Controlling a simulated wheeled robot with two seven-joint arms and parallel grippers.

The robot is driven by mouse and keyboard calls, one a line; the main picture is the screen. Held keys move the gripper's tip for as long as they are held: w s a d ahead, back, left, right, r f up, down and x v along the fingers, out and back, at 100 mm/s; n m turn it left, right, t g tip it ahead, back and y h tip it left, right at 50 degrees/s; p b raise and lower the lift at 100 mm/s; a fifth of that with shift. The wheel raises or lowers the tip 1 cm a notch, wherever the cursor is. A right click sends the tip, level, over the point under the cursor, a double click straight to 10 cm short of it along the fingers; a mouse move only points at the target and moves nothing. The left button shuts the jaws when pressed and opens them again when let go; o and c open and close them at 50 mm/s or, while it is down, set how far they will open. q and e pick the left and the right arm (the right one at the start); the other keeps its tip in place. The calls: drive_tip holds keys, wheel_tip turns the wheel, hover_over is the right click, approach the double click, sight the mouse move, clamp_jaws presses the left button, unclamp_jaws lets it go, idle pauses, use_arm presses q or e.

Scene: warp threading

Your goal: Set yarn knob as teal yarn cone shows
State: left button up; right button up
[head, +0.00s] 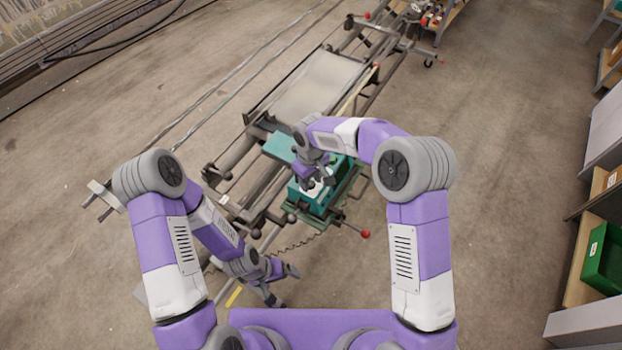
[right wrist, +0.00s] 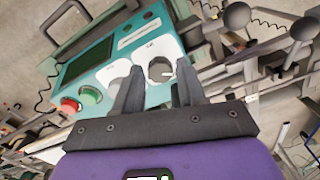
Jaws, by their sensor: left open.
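A teal control box (head: 318,200) stands on the machine frame in the head view and fills the upper middle of the right wrist view. Its face carries two white dials side by side, a left one (right wrist: 118,72) and a right knob (right wrist: 160,69); I cannot tell which is the yarn knob. My right gripper (right wrist: 158,66) is open, its fingers on either side of the right knob; contact is unclear. In the head view the right gripper (head: 320,182) is over the box. My left gripper (head: 283,287) is open and empty, low near my base. I cannot make out a teal yarn cone.
The box also has a dark screen (right wrist: 86,61), a red button (right wrist: 70,105) and a green button (right wrist: 90,95). The long machine frame (head: 318,85) runs to the upper right. A red-tipped lever (head: 365,234) sticks out beside the box. Floor to the right is clear.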

sight(311, 183)
wheel_tip(311, 183, up, 8)
drive_tip(key=shift+f, duration=0.2)
idle(0.5)
drive_tip(key=shift+s, duration=0.1)
idle(0.3)
